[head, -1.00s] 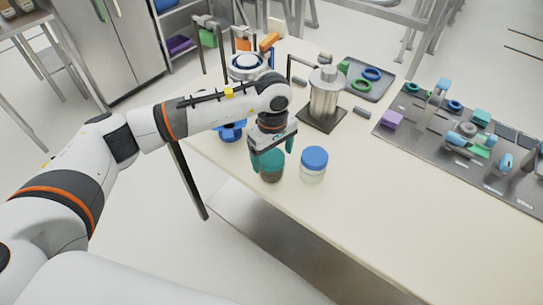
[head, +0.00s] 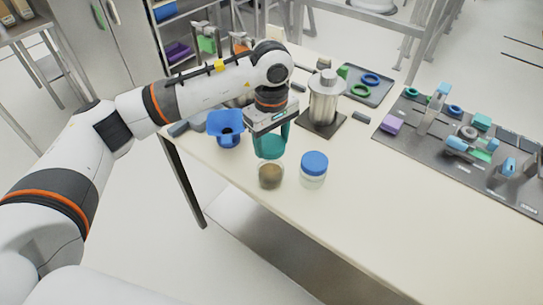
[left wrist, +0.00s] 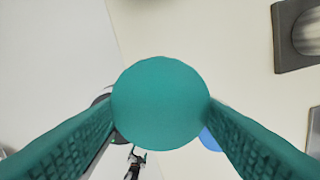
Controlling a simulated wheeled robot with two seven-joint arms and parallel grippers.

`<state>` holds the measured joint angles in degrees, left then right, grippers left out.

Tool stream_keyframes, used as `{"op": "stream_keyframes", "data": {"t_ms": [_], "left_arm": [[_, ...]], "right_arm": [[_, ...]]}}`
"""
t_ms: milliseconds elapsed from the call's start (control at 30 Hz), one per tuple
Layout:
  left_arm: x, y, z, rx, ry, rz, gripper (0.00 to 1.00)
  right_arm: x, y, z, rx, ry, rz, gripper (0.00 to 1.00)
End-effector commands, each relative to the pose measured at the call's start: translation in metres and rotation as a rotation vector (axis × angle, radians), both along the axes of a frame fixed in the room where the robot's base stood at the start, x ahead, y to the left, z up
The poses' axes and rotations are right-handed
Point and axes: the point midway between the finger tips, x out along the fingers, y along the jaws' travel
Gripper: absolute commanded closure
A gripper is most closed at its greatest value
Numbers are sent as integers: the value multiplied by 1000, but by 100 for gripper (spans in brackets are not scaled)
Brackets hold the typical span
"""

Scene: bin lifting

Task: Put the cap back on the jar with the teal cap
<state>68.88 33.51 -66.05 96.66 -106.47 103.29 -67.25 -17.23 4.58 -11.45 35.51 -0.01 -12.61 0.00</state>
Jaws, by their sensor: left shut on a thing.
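My left gripper (head: 270,140) is shut on the teal cap (head: 269,149) and holds it above the open jar (head: 271,175). The jar is clear with brown contents and stands upright near the table's front edge. In the left wrist view, the teal cap (left wrist: 161,105) sits between the two teal fingers and hides most of the jar below. A second jar with a blue cap (head: 314,163) stands just right of the open jar; a bit of its blue cap (left wrist: 209,140) shows behind the held cap. My right gripper is not in view.
A blue funnel-like part (head: 226,128) stands left of my gripper. A metal canister (head: 325,97) on a dark base stands behind. A grey tray with rings (head: 365,85) and a dark board with parts (head: 465,145) lie to the right. The front right table (head: 400,220) is clear.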

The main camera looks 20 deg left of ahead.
Motion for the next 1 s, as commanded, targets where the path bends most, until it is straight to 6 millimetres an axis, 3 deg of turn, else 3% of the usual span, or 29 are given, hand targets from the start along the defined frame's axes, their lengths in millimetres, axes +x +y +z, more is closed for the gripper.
{"op": "stream_keyframes", "data": {"t_ms": [200, 400, 733, 1000], "left_arm": [[0, 0, 28, 0, -2, 0, 62], [0, 0, 33, 1, 1, 0, 62], [-4, 2, 30, 2, 0, -28, 62], [-42, 19, 2, 12, -9, -327, 62]], "right_arm": [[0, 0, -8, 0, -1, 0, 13], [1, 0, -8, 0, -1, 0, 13], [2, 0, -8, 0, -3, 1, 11], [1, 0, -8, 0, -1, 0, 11]]}}
